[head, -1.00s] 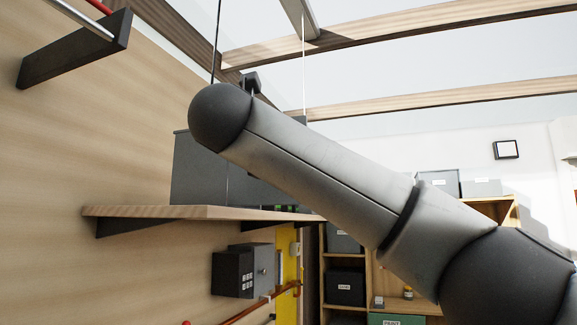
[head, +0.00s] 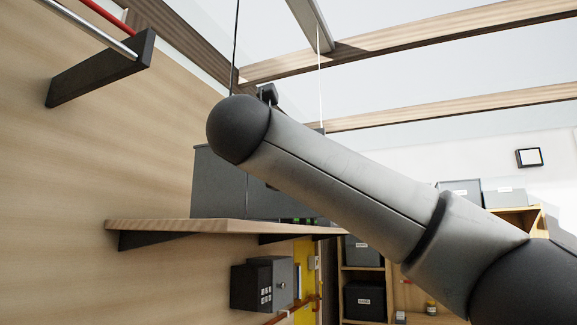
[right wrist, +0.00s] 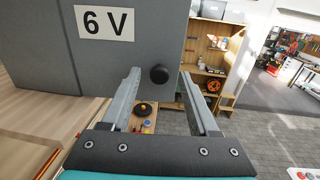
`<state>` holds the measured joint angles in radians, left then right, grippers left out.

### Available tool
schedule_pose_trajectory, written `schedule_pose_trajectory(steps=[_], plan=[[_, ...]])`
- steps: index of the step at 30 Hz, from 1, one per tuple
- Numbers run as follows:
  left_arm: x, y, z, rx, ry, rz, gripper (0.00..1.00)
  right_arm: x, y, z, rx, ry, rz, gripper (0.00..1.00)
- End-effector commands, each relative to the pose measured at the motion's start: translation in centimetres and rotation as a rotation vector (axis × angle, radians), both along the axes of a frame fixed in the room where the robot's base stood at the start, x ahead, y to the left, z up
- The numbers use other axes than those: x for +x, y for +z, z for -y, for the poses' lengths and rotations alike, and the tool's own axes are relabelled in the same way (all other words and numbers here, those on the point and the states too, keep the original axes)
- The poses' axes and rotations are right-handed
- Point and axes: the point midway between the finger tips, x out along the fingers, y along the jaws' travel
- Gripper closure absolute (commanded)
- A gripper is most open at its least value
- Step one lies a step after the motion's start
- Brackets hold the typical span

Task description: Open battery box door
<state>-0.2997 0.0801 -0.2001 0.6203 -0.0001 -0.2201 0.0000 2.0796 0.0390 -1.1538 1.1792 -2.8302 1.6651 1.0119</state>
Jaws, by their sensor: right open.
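The battery box (right wrist: 150,40) is a grey box with a white "6 V" label (right wrist: 105,22) in the right wrist view. A round black knob (right wrist: 158,74) sticks out from its front face. My right gripper (right wrist: 160,90) is open, with one finger on each side of the knob as seen in this view. I cannot tell whether a finger touches it. In the head view a grey box (head: 218,183), likely the same one, stands on a wooden shelf, partly hidden behind my right arm. The right gripper is hidden there. My left gripper is not in view.
The wooden shelf (head: 165,226) juts from the wooden wall panel. A small dark box with a keypad (head: 263,284) is mounted below it. A bracket with rods (head: 100,68) sits at upper left. Shelving with bins (head: 365,300) stands behind. Open floor (right wrist: 275,130) lies to the right.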

Motion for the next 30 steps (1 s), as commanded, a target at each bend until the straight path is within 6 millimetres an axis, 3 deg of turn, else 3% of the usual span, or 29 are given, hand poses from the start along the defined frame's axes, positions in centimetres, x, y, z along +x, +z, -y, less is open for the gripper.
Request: schedule_pose_trajectory(steps=[9,18,24,30], plan=[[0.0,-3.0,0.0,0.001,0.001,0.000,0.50,-6.6,-0.3,-2.3,-0.002,0.004,0.006,0.39],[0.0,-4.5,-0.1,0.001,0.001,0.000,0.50,-12.2,-0.1,-4.2,-0.001,0.002,0.002,0.39],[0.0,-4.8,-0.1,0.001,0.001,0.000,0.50,-13.6,-0.1,-4.6,0.001,0.000,0.001,0.39],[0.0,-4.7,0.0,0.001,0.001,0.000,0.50,-13.8,0.0,-4.6,0.000,0.001,0.000,0.39]])
